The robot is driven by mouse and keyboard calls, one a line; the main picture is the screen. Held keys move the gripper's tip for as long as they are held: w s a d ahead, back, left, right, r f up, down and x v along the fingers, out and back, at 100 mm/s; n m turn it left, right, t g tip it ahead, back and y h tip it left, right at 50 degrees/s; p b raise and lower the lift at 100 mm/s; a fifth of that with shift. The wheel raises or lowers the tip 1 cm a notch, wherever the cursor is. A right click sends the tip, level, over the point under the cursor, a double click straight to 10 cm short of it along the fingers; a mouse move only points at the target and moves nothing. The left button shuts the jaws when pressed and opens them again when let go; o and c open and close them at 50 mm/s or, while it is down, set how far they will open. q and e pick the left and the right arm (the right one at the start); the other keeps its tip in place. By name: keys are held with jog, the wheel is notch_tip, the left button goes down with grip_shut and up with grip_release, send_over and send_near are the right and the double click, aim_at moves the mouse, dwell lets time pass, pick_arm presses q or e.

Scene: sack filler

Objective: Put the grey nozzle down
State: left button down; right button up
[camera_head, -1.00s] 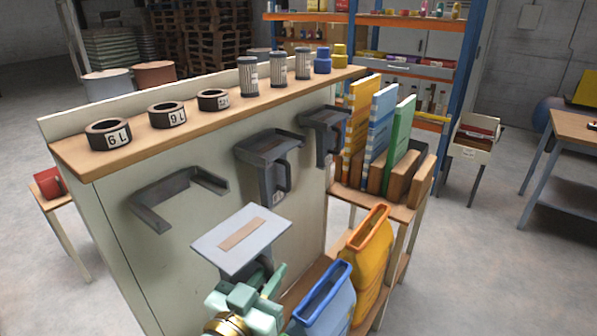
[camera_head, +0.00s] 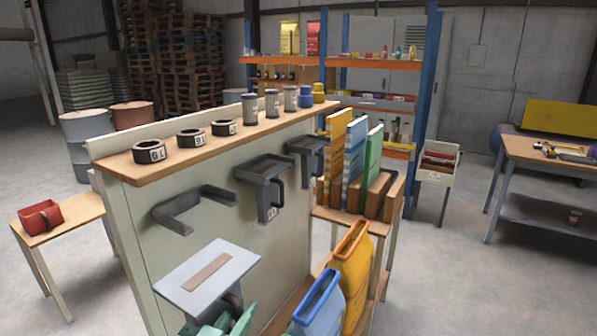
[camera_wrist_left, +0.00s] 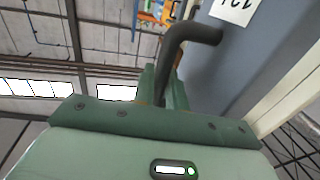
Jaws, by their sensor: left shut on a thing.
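The grey nozzle (camera_head: 225,261) shows a flat pale top with a tan strip, at the lower middle of the head view. My left gripper (camera_head: 222,325) is green and partly cut off below it. In the left wrist view the gripper (camera_wrist_left: 164,85) is shut on the nozzle's dark bent handle (camera_wrist_left: 178,55). The nozzle's blue-grey body (camera_wrist_left: 240,50) there carries a white label, seen upside down. An empty dark grey bracket (camera_head: 180,226) is on the panel above and behind the nozzle. My right gripper is not in view.
Two more dark nozzles (camera_head: 265,170) (camera_head: 308,150) hang on the pale panel (camera_head: 125,210). Black rings (camera_head: 150,151) and grey cylinders (camera_head: 250,108) stand on its wooden ledge. Blue (camera_head: 318,305) and yellow (camera_head: 352,265) sacks stand at the right. A small table (camera_head: 85,208) holds a red bin (camera_head: 40,217).

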aim_at(199, 323)
pick_arm(q)
jog(key=a+y, duration=0.1)
jog(key=a, duration=0.1)
jog(key=s+a+n, duration=0.1)
jog(key=a, duration=0.1)
jog(key=s+a+n+y, duration=0.1)
jog(key=a, duration=0.1)
jog(key=shift+r+t+y+b, duration=0.15)
jog(key=shift+t+y+b, duration=0.15)
jog(key=shift+t+b, duration=0.1)
jog(key=s+a+f+n+y, duration=0.1)
jog(key=s+a+f+y, duration=0.2)
jog(key=s+a+f, duration=0.1)
notch_tip(199, 323, down, 2)
jog(key=shift+s+a+f+n+b, duration=0.2)
jog(key=shift+s+a+n+b, duration=0.2)
jog(key=shift+a, duration=0.15)
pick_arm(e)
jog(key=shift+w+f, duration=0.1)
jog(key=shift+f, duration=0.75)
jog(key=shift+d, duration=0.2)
pick_arm(q)
jog(key=shift+a, duration=0.1)
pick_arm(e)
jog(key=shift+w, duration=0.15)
